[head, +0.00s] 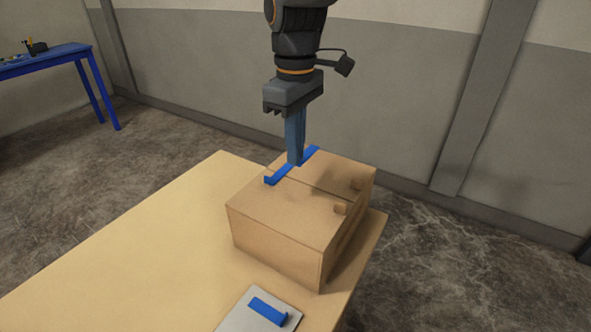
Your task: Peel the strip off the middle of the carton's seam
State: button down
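The brown cardboard carton (275,220) sits on the wooden table, with a seam line running across its top. A blue strip (310,153) lies across the top near the back left side. Its near left end turns up as a small tab (268,180). My gripper (296,162) points straight down over the strip's middle, with its fingertips at or just above it. The fingers hide part of the strip, and they look close together. I cannot tell whether they touch the strip or have a gap between them.
A grey plate (235,323) with another blue strip (267,311) lies at the table's front. The table (130,255) is clear to the left. A blue bench (50,65) stands far left.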

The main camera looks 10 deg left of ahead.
notch_tip(320, 180, up, 3)
jog(key=shift+f, duration=0.1)
jog(key=shift+r+p, duration=1.65)
jog(key=shift+p, duration=0.2)
